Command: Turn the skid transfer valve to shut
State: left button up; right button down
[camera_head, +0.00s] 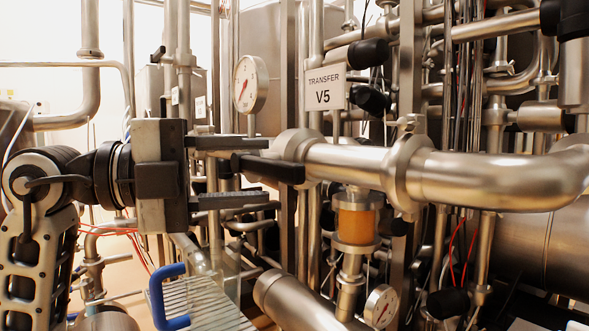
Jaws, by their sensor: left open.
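The skid transfer valve sits on a steel pipe (345,163) under a white sign (325,87) reading "TRANSFER V5". Its black lever handle (285,170) lies about level at the pipe's left end, in front of the valve body (293,146). My left gripper (267,170) comes in from the left with its jaws apart. One finger is above the handle's level and one below, and the handle's left part shows between them. I cannot tell whether either finger touches the handle. My right gripper is not in view.
A round pressure gauge (250,84) stands just above the gripper. An amber sight glass (356,225) hangs below the pipe. A ribbed clear panel with a blue handle (167,300) is below the gripper. Dense pipes and cables fill the right and back.

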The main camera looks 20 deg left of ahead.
aim_at(268, 170)
pick_arm(q)
jog(key=x, duration=0.6)
grip_shut()
